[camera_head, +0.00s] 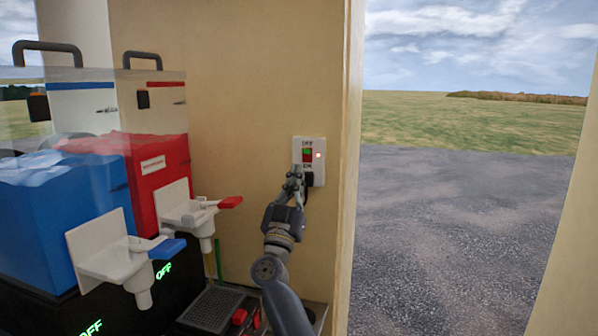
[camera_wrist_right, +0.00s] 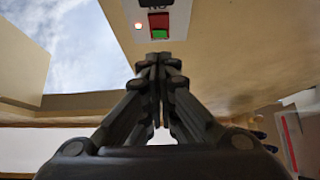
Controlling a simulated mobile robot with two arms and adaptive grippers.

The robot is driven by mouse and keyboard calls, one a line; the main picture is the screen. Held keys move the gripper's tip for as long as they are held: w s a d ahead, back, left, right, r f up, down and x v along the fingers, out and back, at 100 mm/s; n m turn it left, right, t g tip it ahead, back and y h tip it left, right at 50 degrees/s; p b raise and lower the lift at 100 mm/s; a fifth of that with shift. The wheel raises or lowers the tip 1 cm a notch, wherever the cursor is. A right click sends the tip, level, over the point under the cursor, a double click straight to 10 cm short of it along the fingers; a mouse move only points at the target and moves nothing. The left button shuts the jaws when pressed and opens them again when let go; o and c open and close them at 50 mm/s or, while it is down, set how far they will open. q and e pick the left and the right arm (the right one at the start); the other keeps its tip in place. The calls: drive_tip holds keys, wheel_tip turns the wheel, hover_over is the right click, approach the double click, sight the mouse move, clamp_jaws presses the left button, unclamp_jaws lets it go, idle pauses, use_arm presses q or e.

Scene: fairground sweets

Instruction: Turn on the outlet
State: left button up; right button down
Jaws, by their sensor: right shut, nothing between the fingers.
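The outlet (camera_head: 319,168) is a white wall plate marked OFF at the top and ON below. It has a red and green rocker switch (camera_head: 307,155), a small lit red light, and a black plug in its lower part. In the right wrist view the switch (camera_wrist_right: 159,25) shows just beyond my fingertips. My right gripper (camera_head: 295,174) is shut and empty, just below the switch at the plate's lower left. I cannot tell whether its tips (camera_wrist_right: 160,62) touch the plate. My left gripper is not in view.
A slush machine with a blue tank (camera_head: 60,225) and a red tank (camera_head: 160,190) stands at the left, with white taps and green OFF displays. A drip tray (camera_head: 211,309) lies below. The wall ends right of the outlet, opening onto gravel (camera_head: 450,220).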

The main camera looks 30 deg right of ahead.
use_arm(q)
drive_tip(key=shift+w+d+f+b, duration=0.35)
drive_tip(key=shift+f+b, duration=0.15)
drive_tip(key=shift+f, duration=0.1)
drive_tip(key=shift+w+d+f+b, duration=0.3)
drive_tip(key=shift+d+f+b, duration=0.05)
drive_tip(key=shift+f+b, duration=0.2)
use_arm(e)
wheel_tip(320, 180, down, 7)
drive_tip(key=s+a, duration=0.2)
drive_tip(key=shift+a, duration=0.35)
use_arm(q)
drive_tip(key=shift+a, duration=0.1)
use_arm(e)
drive_tip(key=shift+s+r, duration=0.1)
